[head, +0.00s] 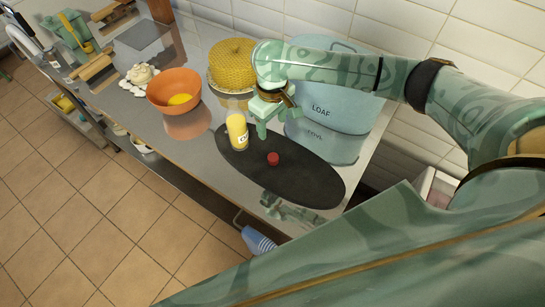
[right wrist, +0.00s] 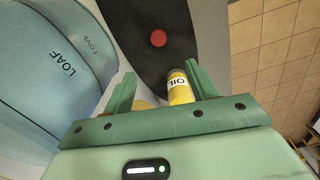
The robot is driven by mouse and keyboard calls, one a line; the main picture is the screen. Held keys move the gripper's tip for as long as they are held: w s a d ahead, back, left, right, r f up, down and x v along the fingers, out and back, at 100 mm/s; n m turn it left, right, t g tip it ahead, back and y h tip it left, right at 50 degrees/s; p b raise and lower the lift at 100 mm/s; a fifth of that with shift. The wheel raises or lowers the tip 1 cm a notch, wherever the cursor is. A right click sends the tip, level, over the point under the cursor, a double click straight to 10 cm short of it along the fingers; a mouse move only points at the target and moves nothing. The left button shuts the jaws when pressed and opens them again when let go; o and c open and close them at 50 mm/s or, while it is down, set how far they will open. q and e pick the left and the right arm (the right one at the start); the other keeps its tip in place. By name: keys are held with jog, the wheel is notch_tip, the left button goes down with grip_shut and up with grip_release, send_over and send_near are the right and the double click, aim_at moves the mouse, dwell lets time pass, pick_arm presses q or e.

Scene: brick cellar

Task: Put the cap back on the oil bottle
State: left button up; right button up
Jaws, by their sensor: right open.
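The oil bottle (head: 237,132), yellow with a white label, stands upright at the left part of a dark oval mat (head: 310,185). The red cap (head: 273,158) lies on the mat to the right of the bottle, apart from it. My right gripper (head: 272,120) is open and empty, above the counter beside the bottle. In the right wrist view the gripper (right wrist: 160,80) shows the bottle (right wrist: 180,88) between its fingers in the picture, near the right finger; I cannot tell whether they touch. The cap (right wrist: 158,38) shows beyond the fingertips. My left gripper is not in view.
A large pale blue LOAF bin (head: 325,115) stands close behind the mat. A yellow woven-looking round item (head: 232,62) and an orange bowl (head: 172,88) stand to the left. The mat around the cap is clear. The counter's front edge is near.

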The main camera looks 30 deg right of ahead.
jog(key=b, duration=0.4)
send_over(273, 157)
notch_tip(273, 157, down, 10)
jog(key=shift+a, duration=0.15)
jog(key=shift+f, duration=0.4)
notch_tip(273, 157, down, 5)
jog(key=shift+f+b, duration=0.1)
jog(key=shift+b, duration=1)
jog(key=shift+d, duration=0.2)
jog(key=c, duration=1.1)
